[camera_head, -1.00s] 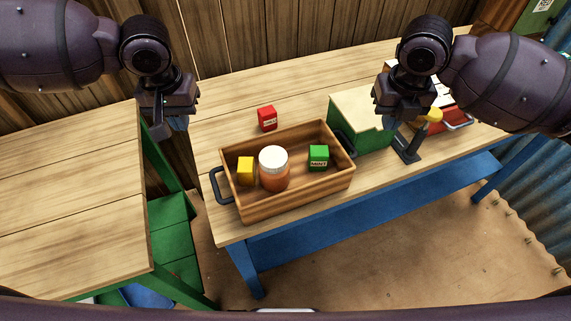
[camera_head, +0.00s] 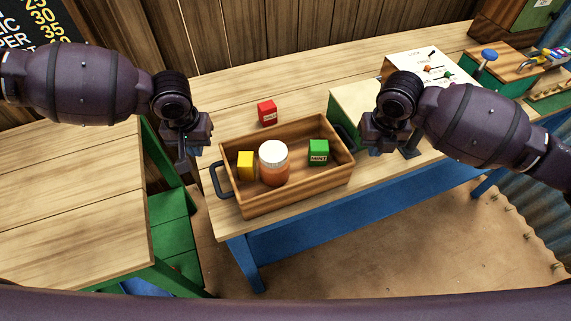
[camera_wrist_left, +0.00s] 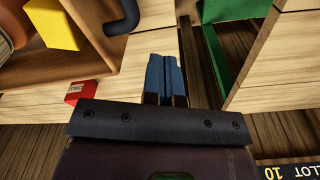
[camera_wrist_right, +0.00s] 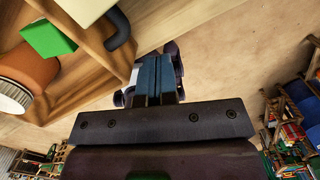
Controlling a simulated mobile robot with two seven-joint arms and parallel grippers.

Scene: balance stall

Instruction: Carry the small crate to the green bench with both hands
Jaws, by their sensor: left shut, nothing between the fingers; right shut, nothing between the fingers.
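The small wooden crate (camera_head: 290,199) stands on the blue-legged bench (camera_head: 228,222), with a dark handle at each end. It holds a yellow box (camera_head: 245,165), a white-lidded jar (camera_head: 273,165) and a green box (camera_head: 318,151). My left gripper (camera_head: 187,166) is shut and empty, up and left of the crate's left handle (camera_head: 221,180). My right gripper (camera_head: 372,148) is shut and empty, close to the right of the crate's right end. In the wrist views, the left fingers (camera_wrist_left: 165,78) and right fingers (camera_wrist_right: 155,80) are together. The green bench (camera_head: 75,215) is at left.
A red box (camera_head: 267,112) stands behind the crate. A green box with a pale top (camera_head: 352,112) is close behind its right end. A gap separates the two benches. Farther right are a white sheet (camera_head: 425,65) and small items. The green bench's visible top is clear.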

